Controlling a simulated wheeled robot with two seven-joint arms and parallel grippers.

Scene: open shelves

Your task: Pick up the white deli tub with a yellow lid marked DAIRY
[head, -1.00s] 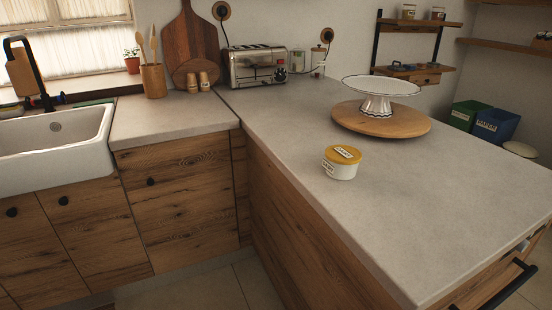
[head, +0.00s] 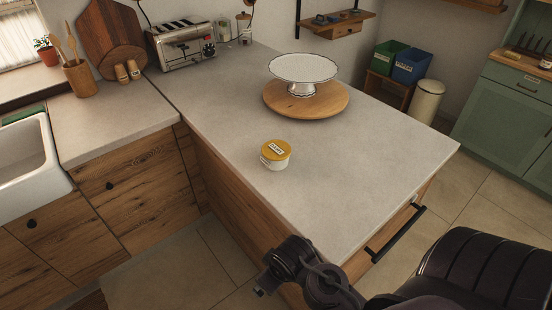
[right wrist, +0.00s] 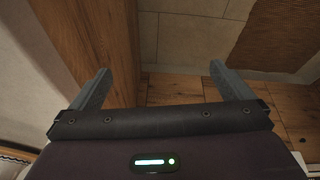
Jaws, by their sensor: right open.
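The white deli tub with a yellow lid (head: 275,155) stands upright on the grey counter (head: 330,180), near its left edge in the head view. A small label with dark print is on its lid and another on its side. My right gripper (right wrist: 160,88) is open and empty in the right wrist view, its two fingers spread apart. The tub does not show in that view. In the head view my right arm is at the bottom, beyond the counter's near edge, apart from the tub. My left gripper is out of view.
A white cake stand (head: 303,72) on a round wooden board (head: 335,104) stands behind the tub. A toaster (head: 182,45) is at the back left. The counter around the tub is clear. A drawer handle (head: 395,233) juts from the counter's front.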

